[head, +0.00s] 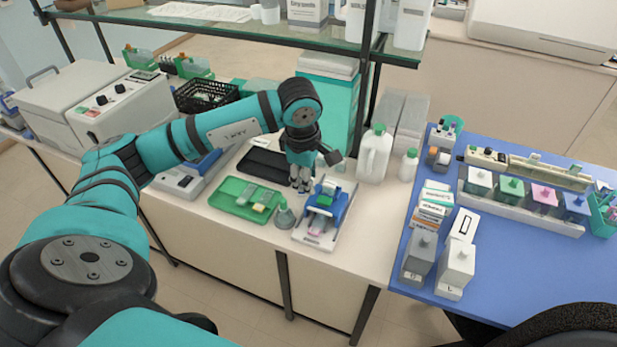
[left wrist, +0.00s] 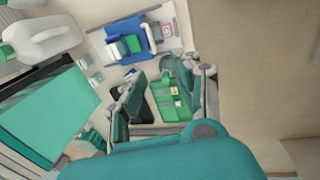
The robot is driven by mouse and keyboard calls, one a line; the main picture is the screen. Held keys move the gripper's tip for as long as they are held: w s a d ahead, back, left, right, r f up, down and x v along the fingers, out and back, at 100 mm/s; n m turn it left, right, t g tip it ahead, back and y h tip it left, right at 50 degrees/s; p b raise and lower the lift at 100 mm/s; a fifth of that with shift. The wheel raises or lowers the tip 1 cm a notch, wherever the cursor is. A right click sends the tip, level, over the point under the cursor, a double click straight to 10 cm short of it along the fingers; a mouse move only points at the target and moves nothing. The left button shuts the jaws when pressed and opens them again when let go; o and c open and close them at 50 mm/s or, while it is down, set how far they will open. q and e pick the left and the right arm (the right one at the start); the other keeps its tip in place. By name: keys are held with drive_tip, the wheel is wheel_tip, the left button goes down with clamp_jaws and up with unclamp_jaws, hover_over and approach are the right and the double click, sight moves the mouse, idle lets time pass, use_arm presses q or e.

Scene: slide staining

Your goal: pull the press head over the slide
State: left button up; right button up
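The slide press (head: 310,239) stands near the front edge of the pale bench, with a white base and a blue press head (head: 329,190). A pinkish slide area (head: 317,226) shows at its near end. In the left wrist view, the blue press head (left wrist: 112,48) with a green block and a pale bar is at the top. My left gripper (head: 301,187) points down just left of and behind the press, apart from it. In the left wrist view the gripper (left wrist: 165,75) has its fingers spread with nothing between them. My right gripper is out of view.
A blue table (head: 400,285) with several bottles is at the right. A glass shelf (head: 230,30) hangs above.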

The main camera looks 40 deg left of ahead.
use_arm(q)
drive_tip(key=r, duration=0.1)
drive_tip(key=r+p, duration=0.1)
drive_tip(key=r, duration=0.1)
drive_tip(key=r+p, duration=0.1)
drive_tip(key=r, duration=0.1)
drive_tip(key=shift+s+d, duration=0.1)
drive_tip(key=shift+s, duration=0.3)
drive_tip(key=shift+f, duration=0.1)
idle(0.3)
wheel_tip(320, 180, up, 12)
drive_tip(key=s, duration=0.2)
drive_tip(key=shift+d, duration=0.25)
drive_tip(key=shift+f, duration=0.1)
